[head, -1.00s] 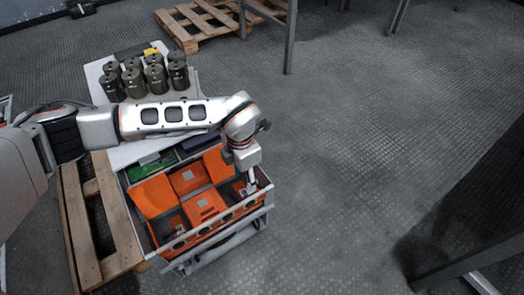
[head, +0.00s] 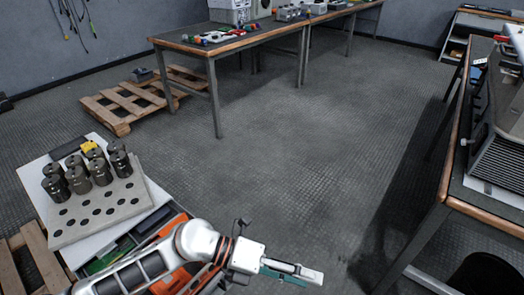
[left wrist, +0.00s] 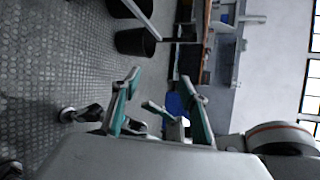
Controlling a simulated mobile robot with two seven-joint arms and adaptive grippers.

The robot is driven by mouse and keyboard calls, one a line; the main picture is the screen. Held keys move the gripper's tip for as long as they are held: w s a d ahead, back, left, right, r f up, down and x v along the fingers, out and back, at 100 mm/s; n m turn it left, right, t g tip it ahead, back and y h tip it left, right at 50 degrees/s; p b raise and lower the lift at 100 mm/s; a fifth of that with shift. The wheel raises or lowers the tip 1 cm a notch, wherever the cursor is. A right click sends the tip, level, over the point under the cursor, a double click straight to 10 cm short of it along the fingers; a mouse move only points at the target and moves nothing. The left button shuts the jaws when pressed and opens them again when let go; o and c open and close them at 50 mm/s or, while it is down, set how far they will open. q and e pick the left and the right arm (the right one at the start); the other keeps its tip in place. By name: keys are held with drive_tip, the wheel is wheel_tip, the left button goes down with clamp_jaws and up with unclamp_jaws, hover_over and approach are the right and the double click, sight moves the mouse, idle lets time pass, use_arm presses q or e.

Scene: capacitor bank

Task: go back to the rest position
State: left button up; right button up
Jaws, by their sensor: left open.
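My left gripper (head: 293,272) is at the lower middle of the head view, to the right of the orange and grey crate, and points right. In the left wrist view my left gripper (left wrist: 160,105) has its two teal fingers spread apart with nothing between them. My left arm hides most of the crate (head: 168,226) below it. My right gripper is not in view.
Several dark cylinders (head: 80,181) stand on a grey holed plate (head: 101,211) at the left. A workbench (head: 262,32) stands at the back, and another table (head: 482,202) at the right. A pallet (head: 135,101) lies at the back left. Floor between is clear.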

use_arm(q)
wheel_tip(320, 180, up, 14)
drive_tip(key=n+t+h+p, duration=0.4)
drive_tip(key=n+t+h, duration=0.2)
drive_tip(key=n+t, duration=0.15)
drive_tip(key=w+a+r+n+t+y+p, duration=0.2)
drive_tip(key=w+a+n+t+y+p, duration=0.25)
drive_tip(key=a+n+t, duration=0.7)
drive_tip(key=s+a+f+n+g+y+p, duration=0.2)
drive_tip(key=s+a+f+n+y+p, duration=0.3)
drive_tip(key=a+f+n+y, duration=0.65)
drive_tip(key=s+a+f+n+g, duration=0.2)
drive_tip(key=s+a+f+n, duration=0.1)
drive_tip(key=s, duration=0.4)
drive_tip(key=s+a+f+n+g+y+p, duration=0.1)
drive_tip(key=s+a+f+n+g, duration=0.1)
drive_tip(key=s+f, duration=0.3)
drive_tip(key=shift+s+a+f+n, duration=0.15)
drive_tip(key=shift+s+a+n, duration=0.4)
drive_tip(key=shift+s, duration=0.6)
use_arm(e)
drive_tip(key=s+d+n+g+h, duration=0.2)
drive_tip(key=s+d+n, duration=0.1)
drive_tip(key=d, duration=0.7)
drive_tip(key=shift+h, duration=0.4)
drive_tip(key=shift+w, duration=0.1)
